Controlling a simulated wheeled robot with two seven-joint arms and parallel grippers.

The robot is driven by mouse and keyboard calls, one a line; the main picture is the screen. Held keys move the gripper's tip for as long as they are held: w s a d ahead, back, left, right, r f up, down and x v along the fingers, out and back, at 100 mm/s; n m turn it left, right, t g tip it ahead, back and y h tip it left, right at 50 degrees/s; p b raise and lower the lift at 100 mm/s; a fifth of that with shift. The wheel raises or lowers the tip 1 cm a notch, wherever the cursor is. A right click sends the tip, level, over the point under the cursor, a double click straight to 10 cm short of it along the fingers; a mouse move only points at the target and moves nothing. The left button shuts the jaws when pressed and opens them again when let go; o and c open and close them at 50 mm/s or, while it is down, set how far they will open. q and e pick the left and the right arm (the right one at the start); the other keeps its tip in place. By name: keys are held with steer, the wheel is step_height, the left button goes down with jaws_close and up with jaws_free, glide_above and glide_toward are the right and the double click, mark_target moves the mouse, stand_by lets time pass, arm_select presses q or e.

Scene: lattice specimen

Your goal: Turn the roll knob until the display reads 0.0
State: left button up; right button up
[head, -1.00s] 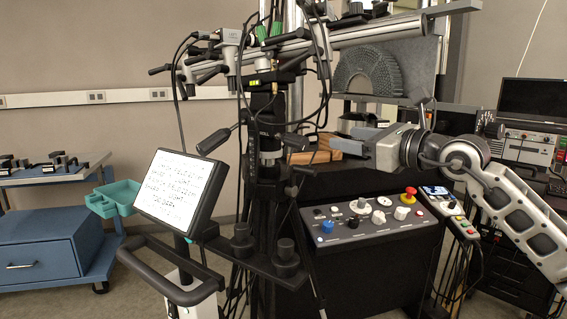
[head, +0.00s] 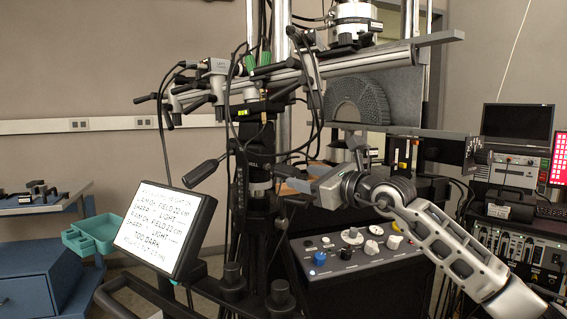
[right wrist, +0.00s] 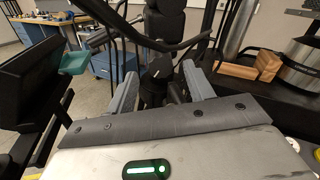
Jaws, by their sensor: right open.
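My right gripper (head: 292,182) comes in from the right in the head view, its jaws beside the black column head of the camera stand. In the right wrist view the two grey fingers (right wrist: 160,92) are apart, with a black knob (right wrist: 160,70) bearing a pale mark between or just beyond them. I cannot tell whether they touch it, nor read a label naming it the roll knob. A small lit green display (head: 243,112) sits on the stand head; its digits are too small to read. My left gripper is not in view.
A tilted screen (head: 160,226) with text including "TOO DARK" stands at left. A control panel (head: 345,263) with blue and white knobs lies below my right arm. Cables and a black lever (head: 205,172) crowd the stand. Wooden blocks (right wrist: 240,72) lie to the right in the wrist view.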

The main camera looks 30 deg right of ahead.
mark_target(283, 172)
steer(key=w, duration=0.2)
steer(key=w+a+p, duration=0.1)
steer(key=w, duration=0.4)
steer(key=shift+w+a, duration=0.2)
steer(key=shift+w, duration=0.15)
steer(key=c, duration=1)
